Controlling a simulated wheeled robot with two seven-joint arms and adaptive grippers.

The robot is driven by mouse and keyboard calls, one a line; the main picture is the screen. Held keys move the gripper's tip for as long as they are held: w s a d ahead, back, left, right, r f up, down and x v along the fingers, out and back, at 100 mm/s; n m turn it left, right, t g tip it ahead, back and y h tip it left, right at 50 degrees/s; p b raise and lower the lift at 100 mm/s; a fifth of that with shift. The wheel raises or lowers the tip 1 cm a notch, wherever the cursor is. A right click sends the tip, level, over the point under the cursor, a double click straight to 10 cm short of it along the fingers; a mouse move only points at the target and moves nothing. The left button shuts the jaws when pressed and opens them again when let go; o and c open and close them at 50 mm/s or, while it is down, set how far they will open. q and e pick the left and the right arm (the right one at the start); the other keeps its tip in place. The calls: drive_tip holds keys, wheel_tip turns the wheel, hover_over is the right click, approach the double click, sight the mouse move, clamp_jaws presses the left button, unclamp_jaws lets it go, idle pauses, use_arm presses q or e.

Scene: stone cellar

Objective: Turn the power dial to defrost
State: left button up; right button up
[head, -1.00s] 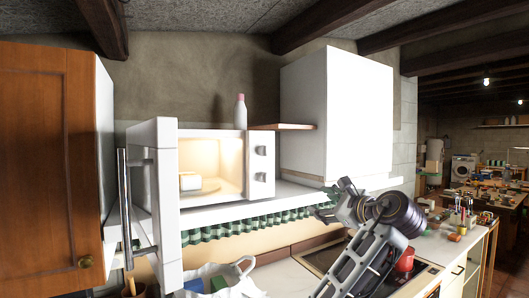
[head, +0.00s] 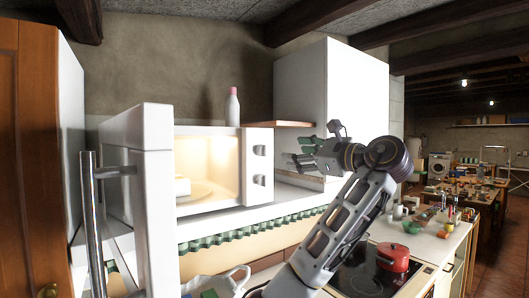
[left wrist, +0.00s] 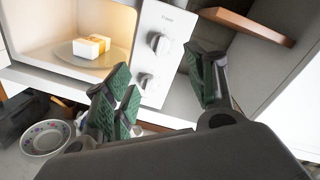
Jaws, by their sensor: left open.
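The white microwave (head: 147,200) has its door swung open to the left. Its panel carries two round dials: an upper one (head: 260,151) and a lower one (head: 260,180). In the left wrist view small lettering sits above the upper dial (left wrist: 160,43); I cannot read the markings around it. The lower dial also shows in that view (left wrist: 148,82). My left gripper (head: 308,147) is open and empty, just right of the panel in the head view. In the left wrist view its green-padded fingers (left wrist: 165,88) are spread below and beside the dials, apart from them.
A white and yellow box (left wrist: 92,46) sits on the plate inside the lit microwave. A wooden shelf (head: 282,125) and a white cupboard (head: 340,90) are close on the right. A bottle (head: 233,106) stands on top. A red pot (head: 393,257) is on the hob below.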

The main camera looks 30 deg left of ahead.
sight(267, 151)
use_arm(q)
drive_tip(key=shift+d, duration=0.2)
use_arm(e)
drive_tip(key=shift+d, duration=0.25)
drive_tip(key=shift+d, duration=0.1)
use_arm(q)
drive_tip(key=p+x, duration=0.3)
drive_tip(key=x, duration=0.9)
drive_tip(key=shift+a, duration=0.25)
drive_tip(key=shift+p+x, duration=0.4)
drive_tip(key=shift+x, duration=0.4)
use_arm(e)
drive_tip(key=shift+r, duration=1.8)
use_arm(q)
drive_tip(key=shift+f, duration=0.1)
drive_tip(key=shift+c, duration=0.5)
drive_tip(key=c, duration=0.7)
drive_tip(key=shift+c, duration=1.3)
use_arm(e)
drive_tip(key=shift+a, duration=0.35)
